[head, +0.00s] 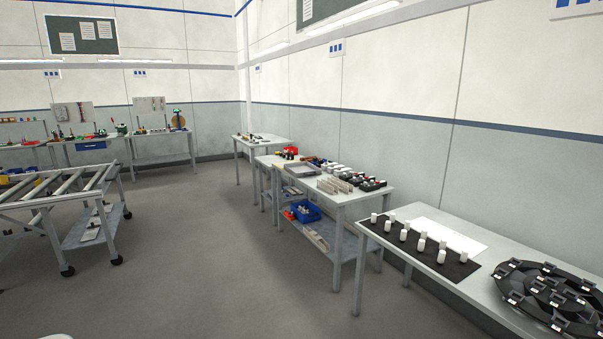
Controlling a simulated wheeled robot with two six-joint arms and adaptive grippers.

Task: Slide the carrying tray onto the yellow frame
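A shallow grey tray (301,171), which looks like the carrying tray, rests on the middle table of the row along the right wall. It is small and far off, and I cannot make out what is inside it. I cannot make out a yellow frame in this view. Neither of my grippers shows in the head view.
The middle table (350,197) also holds dark and pale parts, with a blue bin (306,211) on its lower shelf. A nearer table (400,212) carries a black mat (397,252) with white cylinders and black rings (550,295). A wheeled roller cart (60,190) stands left. The floor between is clear.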

